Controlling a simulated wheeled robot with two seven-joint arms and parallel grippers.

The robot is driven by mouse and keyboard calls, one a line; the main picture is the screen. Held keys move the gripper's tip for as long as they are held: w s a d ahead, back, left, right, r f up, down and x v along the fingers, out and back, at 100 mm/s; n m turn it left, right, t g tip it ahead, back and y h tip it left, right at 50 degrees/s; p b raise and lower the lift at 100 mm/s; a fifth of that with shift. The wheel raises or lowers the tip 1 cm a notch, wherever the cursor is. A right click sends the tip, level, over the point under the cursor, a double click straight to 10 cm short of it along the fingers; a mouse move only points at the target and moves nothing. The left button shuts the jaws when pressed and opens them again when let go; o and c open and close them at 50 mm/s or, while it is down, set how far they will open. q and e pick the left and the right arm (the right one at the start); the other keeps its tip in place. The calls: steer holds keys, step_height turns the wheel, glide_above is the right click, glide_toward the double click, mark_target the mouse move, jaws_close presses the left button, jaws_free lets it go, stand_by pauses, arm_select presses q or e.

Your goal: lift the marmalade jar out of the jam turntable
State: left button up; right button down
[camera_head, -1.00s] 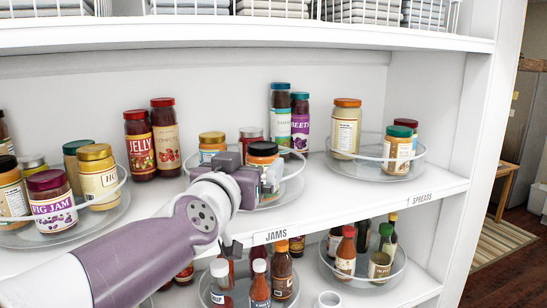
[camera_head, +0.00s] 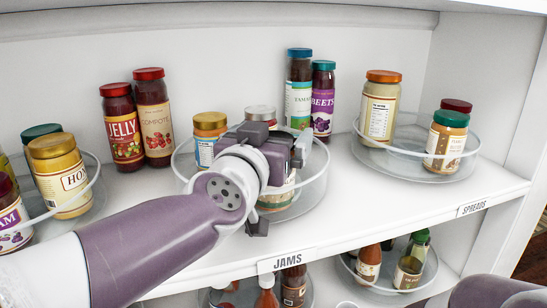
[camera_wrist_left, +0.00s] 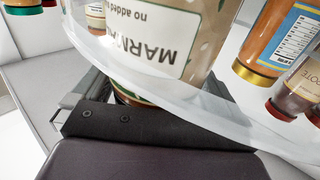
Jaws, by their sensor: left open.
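The marmalade jar (camera_head: 284,196) stands in the jam turntable (camera_head: 317,183), a clear round tray with a raised rim above the JAMS label. My left gripper (camera_head: 298,150) is at the jar's top, open, and hides its lid and much of its body in the head view. In the left wrist view the jar (camera_wrist_left: 165,30) appears upside down with its label showing, its lid end down by the open jaws (camera_wrist_left: 125,95). The clear rim crosses in front of it. I cannot tell whether the fingers touch the jar. My right gripper is out of view.
A gold-lidded jar (camera_head: 209,130) and a silver-lidded jar (camera_head: 261,114) share the turntable. The spreads turntable (camera_head: 400,168) is to the right. Bare shelf (camera_head: 385,210) lies in front.

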arm_select(q)
steer(key=shift+w+d+f, duration=0.1)
steer(key=shift+w+d, duration=0.05)
steer(key=shift+w, duration=0.1)
steer(key=shift+d, duration=0.2)
steer(key=shift+s+d, duration=0.15)
steer(key=c, duration=0.4)
steer(key=shift+s, duration=0.35)
steer(key=c, duration=1)
steer(key=shift+a, duration=0.2)
jaws_close()
steer(key=shift+a, duration=0.1)
steer(key=shift+w, duration=0.1)
